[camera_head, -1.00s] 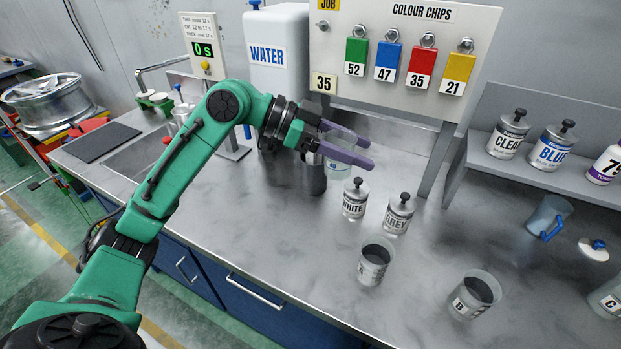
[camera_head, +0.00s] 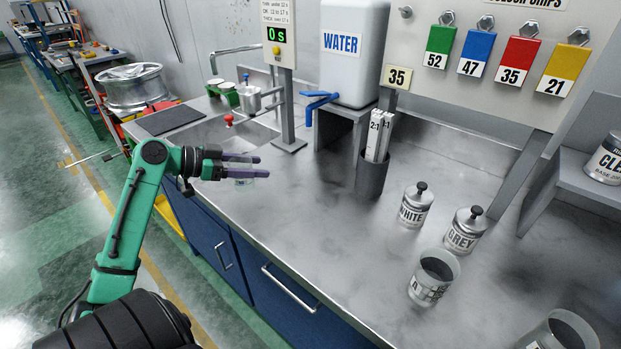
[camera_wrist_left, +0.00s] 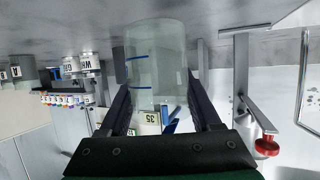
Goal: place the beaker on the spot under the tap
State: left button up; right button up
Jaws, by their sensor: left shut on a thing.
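The clear beaker (camera_head: 243,181) shows only in part in the head view, below the fingers of my left gripper (camera_head: 257,166). In the left wrist view the beaker (camera_wrist_left: 156,65) stands between both fingers, see-through with blue marks; that view is upside down. My left gripper is shut on it, near the bench's front edge by the sink. The blue tap (camera_head: 318,100) sticks out from the white WATER tank (camera_head: 352,65), farther back and to the right of the beaker. I cannot make out a marked spot beneath it. My right gripper is not in view.
A timer post (camera_head: 287,85) stands between the sink (camera_head: 215,135) and the tank. The front-middle bench top (camera_head: 290,210) is clear.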

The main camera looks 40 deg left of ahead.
pick_arm(q)
jog(key=w+d+p, duration=0.1)
jog(key=w+d, duration=0.1)
jog(key=w, duration=0.2)
jog(key=w+d+p, duration=0.1)
jog(key=w+d, duration=0.1)
jog(key=w, duration=0.3)
jog(key=w+d+p, duration=0.2)
jog(key=w+d, duration=0.1)
jog(key=w, duration=0.2)
jog(key=shift+w+r, duration=0.15)
jog(key=shift+r, duration=0.25)
jog(key=shift+f+p+x, duration=0.2)
jog(key=shift+p+x, duration=0.2)
jog(key=shift+x, duration=0.65)
notch_tip(320, 180, down, 3)
jog(key=shift+r+p, duration=0.1)
jog(key=shift+p, duration=0.2)
jog(key=shift+f+b, duration=0.3)
jog(key=shift+f, duration=0.1)
jog(key=o, duration=1.5)
jog(key=shift+r, duration=0.1)
jog(key=shift+r, duration=0.15)
